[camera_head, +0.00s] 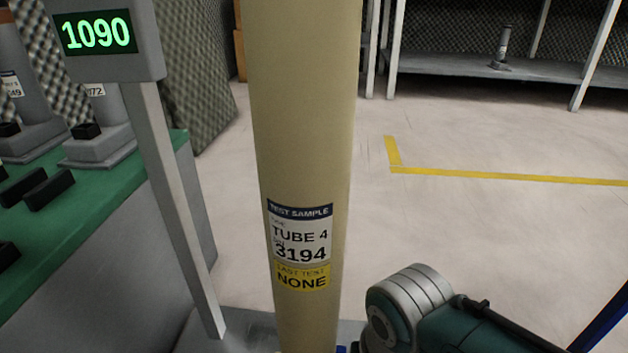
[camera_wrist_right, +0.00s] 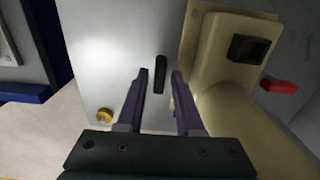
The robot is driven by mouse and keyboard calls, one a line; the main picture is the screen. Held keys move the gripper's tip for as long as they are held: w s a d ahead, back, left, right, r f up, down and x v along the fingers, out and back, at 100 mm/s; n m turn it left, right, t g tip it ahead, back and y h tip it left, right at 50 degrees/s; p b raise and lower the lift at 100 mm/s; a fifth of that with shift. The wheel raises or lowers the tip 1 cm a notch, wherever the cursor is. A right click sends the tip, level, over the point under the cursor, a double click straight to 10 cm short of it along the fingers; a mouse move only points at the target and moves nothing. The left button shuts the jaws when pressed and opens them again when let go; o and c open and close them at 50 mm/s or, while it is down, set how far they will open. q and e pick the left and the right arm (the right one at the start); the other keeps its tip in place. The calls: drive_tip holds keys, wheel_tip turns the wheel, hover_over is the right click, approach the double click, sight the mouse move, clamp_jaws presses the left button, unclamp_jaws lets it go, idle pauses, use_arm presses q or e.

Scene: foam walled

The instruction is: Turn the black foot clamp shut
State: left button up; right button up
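A small black bar (camera_wrist_right: 160,74), which looks like the black foot clamp, sits on a pale grey plate (camera_wrist_right: 115,45) in the right wrist view. My right gripper (camera_wrist_right: 160,76) is open, one finger on each side of the bar, with a visible gap on both sides. I cannot tell how deep the bar lies between the fingertips. The tall tan tube (camera_head: 303,120) stands upright in the head view, labelled TUBE 4, 3194, LAST TEST NONE. Its foot, the clamp and my right gripper are hidden there. My left gripper is in neither view.
A red handle (camera_wrist_right: 280,86) and a tan block with a dark square opening (camera_wrist_right: 248,48) lie right of the bar. A brass knob (camera_wrist_right: 104,116) is left. A green bench (camera_head: 60,215) stands left; open floor lies right.

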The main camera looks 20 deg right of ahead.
clamp_jaws()
idle(0.5)
drive_tip(key=n+p, duration=0.2)
drive_tip(key=shift+r+n, duration=0.15)
drive_tip(key=shift+n, duration=0.15)
drive_tip(key=n+p, duration=0.1)
drive_tip(key=n, duration=0.2)
drive_tip(key=shift+n+p, duration=0.3)
drive_tip(key=n+p, duration=0.1)
drive_tip(key=n, duration=0.4)
drive_tip(key=shift+n, duration=0.3)
drive_tip(key=n, duration=0.4)
drive_tip(key=shift+f+n, duration=0.2)
drive_tip(key=shift+n, duration=0.8)
drive_tip(key=shift+s, duration=0.1)
